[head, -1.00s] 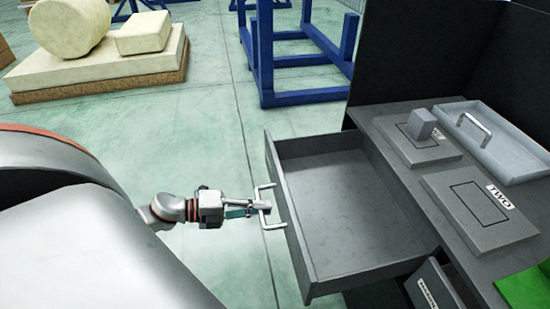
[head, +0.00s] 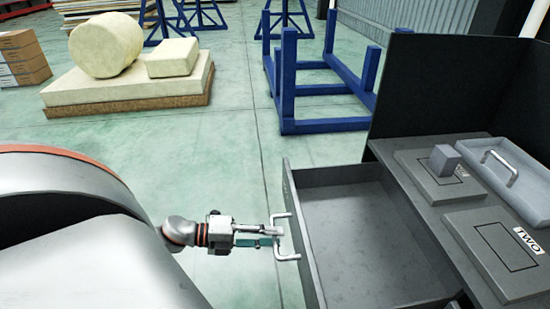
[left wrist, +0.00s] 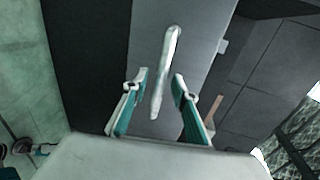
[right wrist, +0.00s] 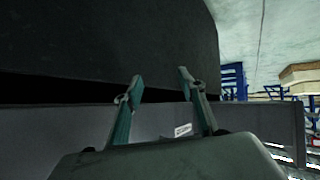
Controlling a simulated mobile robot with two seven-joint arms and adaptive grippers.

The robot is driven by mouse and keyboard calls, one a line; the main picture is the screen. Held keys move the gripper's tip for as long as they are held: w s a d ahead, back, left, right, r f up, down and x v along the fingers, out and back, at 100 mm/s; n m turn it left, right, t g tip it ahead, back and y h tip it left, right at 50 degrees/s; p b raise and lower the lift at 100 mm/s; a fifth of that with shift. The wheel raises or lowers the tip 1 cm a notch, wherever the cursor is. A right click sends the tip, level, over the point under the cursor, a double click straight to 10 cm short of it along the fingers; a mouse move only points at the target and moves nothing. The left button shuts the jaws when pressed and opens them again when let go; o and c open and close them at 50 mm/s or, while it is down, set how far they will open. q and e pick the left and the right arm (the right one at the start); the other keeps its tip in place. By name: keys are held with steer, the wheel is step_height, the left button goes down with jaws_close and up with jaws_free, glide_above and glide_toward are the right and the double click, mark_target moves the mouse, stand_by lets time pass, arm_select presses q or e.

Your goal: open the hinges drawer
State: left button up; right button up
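A grey drawer (head: 350,232) stands pulled out of the bench and looks empty in the head view. Its label is not visible, so I cannot tell whether it is the hinges drawer. Its pale bar handle (head: 287,258) is on the front panel. My left gripper (head: 279,233) is at this handle. In the left wrist view the handle (left wrist: 166,70) lies between the spread fingers (left wrist: 158,88), with gaps on both sides. My right gripper (right wrist: 160,75) is open and empty, in front of a grey panel with a small unreadable label (right wrist: 183,130).
The bench top holds a plate with a grey block (head: 444,160), a plate marked TWO (head: 500,250) and a grey tray (head: 520,185) with a handle. A dark upright panel (head: 420,90) stands behind. Blue frames (head: 320,127) stand farther off.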

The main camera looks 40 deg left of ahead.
arm_select(q)
steer(key=v, duration=1.1)
steer(key=shift+f, duration=0.1)
